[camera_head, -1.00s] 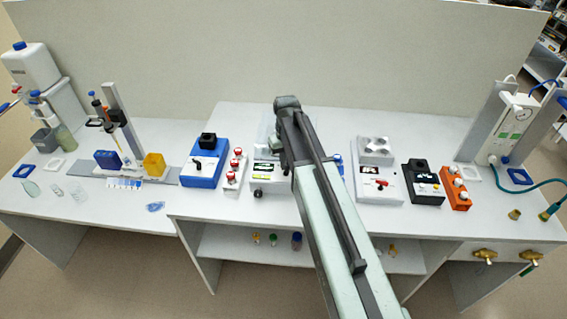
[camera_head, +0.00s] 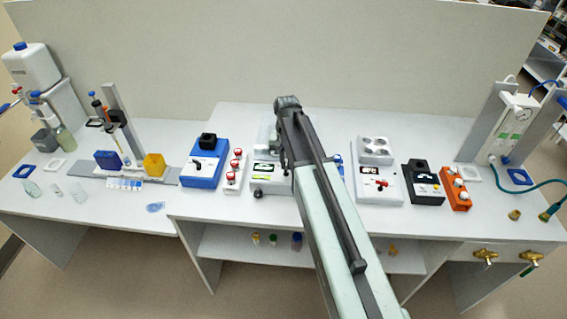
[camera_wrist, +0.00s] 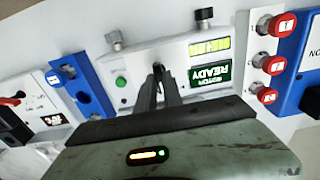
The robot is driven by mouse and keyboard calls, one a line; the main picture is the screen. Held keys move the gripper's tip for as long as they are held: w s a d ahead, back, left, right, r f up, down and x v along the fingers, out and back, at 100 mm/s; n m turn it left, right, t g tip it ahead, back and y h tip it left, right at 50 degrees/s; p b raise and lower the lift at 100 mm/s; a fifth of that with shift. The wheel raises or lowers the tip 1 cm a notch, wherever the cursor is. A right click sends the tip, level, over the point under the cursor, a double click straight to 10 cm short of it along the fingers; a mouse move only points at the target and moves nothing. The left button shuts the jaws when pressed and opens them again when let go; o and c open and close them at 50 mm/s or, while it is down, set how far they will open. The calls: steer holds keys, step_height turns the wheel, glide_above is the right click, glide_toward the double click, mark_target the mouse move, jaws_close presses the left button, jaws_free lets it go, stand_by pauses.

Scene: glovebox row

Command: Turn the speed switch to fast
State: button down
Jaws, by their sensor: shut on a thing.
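My gripper (camera_wrist: 158,72) is in the middle of the wrist view, its dark fingers shut at the front face of a white instrument (camera_wrist: 140,60). The speed switch appears to be between the fingertips; the fingers hide most of it, so I cannot read its setting.
A white block with red-capped knobs (camera_head: 234,170) and a blue box (camera_head: 204,165) stand left of the instrument. A blue rack (camera_wrist: 80,85) is close on its other side. A white box with a red lever (camera_head: 378,184) stands further right.

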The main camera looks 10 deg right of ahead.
mark_target(286, 166)
steer(key=shift+s+a, duration=0.1)
steer(key=c, duration=1.5)
jaws_free()
step_height(286, 166, up, 8)
steer(key=p, duration=0.8)
steer(key=shift+f, duration=0.15)
